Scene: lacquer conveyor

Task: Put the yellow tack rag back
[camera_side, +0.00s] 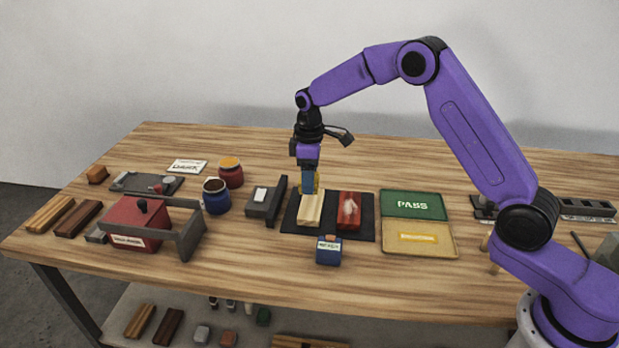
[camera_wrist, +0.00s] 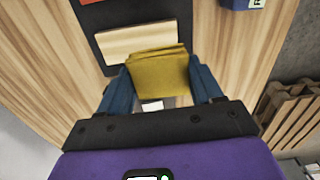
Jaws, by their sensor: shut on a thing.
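My gripper (camera_side: 309,187) points down over the pale wood block (camera_side: 309,211) on a dark mat (camera_side: 330,232). Its blue fingers are shut on the yellow tack rag (camera_wrist: 158,72), which fills the space between them in the wrist view. In the side view the rag (camera_side: 317,183) shows only as a small yellow patch beside the fingers. In the wrist view the rag overlaps the near edge of the pale block (camera_wrist: 130,42). I cannot tell whether rag and block touch. A small blue box (camera_side: 328,252) with a white label stands in front of the mat.
A red-topped block (camera_side: 349,211) lies on the mat's right half. Green PASS (camera_side: 414,205) and yellow (camera_side: 419,238) trays lie further right. A grey block (camera_side: 263,203), blue jar (camera_side: 216,197), red jar (camera_side: 231,173) and red box (camera_side: 135,222) stand left. Bare table lies in front.

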